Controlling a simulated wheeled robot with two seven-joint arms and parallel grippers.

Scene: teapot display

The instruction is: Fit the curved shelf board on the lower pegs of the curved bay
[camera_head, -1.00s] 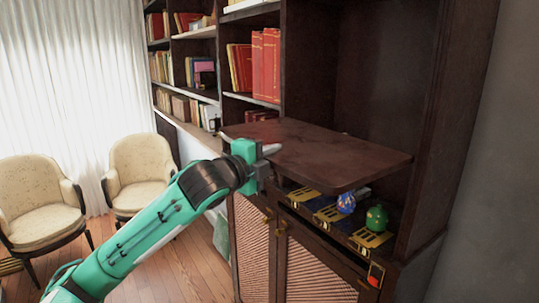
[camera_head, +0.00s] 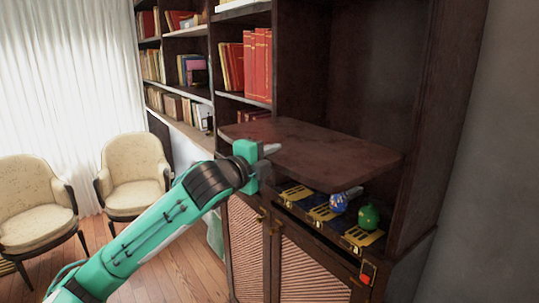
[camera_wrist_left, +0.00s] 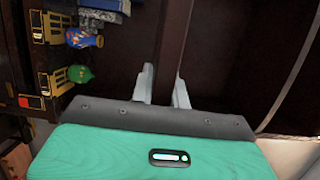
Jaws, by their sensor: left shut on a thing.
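The curved shelf board (camera_head: 310,152), a dark brown slab with a rounded outline, is roughly level in front of and partly inside the curved bay (camera_head: 375,85) of the bookcase. My left gripper (camera_head: 268,158) is shut on the board's front edge, towards its left side. In the left wrist view the board (camera_wrist_left: 165,50) shows nearly edge-on between the two pale fingers of my left gripper (camera_wrist_left: 164,88). The lower pegs cannot be made out. My right gripper is not in view.
A blue teapot (camera_head: 338,202) and a green teapot (camera_head: 368,216) stand below the board's right part, on a ledge with gold-and-dark stands. Cabinet doors (camera_head: 312,272) lie below. Red books (camera_head: 258,65) fill shelves to the left. Two cream chairs (camera_head: 132,170) stand farther left.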

